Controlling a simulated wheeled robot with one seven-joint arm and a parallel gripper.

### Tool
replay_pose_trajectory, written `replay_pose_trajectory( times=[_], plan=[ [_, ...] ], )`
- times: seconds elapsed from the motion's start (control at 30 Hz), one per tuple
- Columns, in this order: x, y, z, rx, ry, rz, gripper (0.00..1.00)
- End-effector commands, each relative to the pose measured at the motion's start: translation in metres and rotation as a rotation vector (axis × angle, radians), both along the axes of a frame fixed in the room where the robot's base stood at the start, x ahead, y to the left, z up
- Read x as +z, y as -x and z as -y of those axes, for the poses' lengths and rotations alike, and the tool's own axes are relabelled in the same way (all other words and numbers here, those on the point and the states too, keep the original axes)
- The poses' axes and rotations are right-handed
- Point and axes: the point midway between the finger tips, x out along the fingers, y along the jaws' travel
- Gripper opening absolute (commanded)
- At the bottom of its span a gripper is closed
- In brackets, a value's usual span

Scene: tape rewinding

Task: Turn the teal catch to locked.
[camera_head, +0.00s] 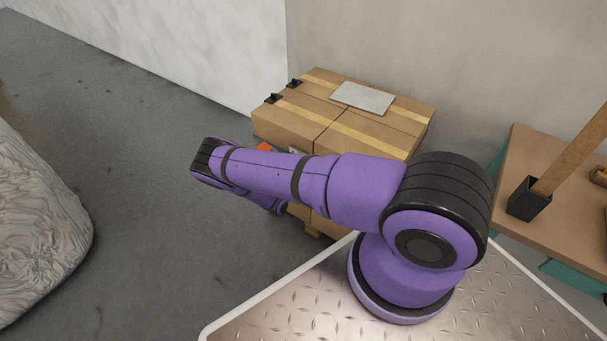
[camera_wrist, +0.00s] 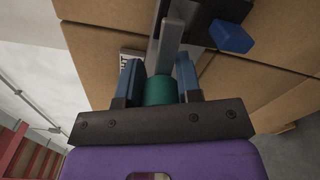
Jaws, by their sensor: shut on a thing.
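The teal catch (camera_wrist: 160,92) shows in the wrist view as a rounded teal piece in front of the cardboard boxes. My gripper (camera_wrist: 158,74) has one blue-grey finger on each side of it and is shut on it. A grey metal bar (camera_wrist: 170,45) extends up from the teal piece, beside a dark plate (camera_wrist: 212,18). Whether the catch stands at locked cannot be told. In the head view, my arm hides the catch and the gripper.
Strapped cardboard boxes (camera_head: 385,143) stand by the wall with a grey sheet (camera_head: 362,97) on top. A blue block (camera_wrist: 232,37) sits right of the catch. A workbench (camera_head: 530,160) with a black holder (camera_head: 528,200) is at right. A wrapped bulk (camera_head: 40,235) is at left; floor between is clear.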

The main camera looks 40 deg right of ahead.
Motion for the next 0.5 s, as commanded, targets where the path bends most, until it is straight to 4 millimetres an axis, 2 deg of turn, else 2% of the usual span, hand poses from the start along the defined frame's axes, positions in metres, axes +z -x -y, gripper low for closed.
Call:
replay_pose_trajectory(
  times=[0.5],
  plan=[
    [-0.0015,-0.0003,-0.0018,0.002,-0.043,0.111,0.09]
  ],
)
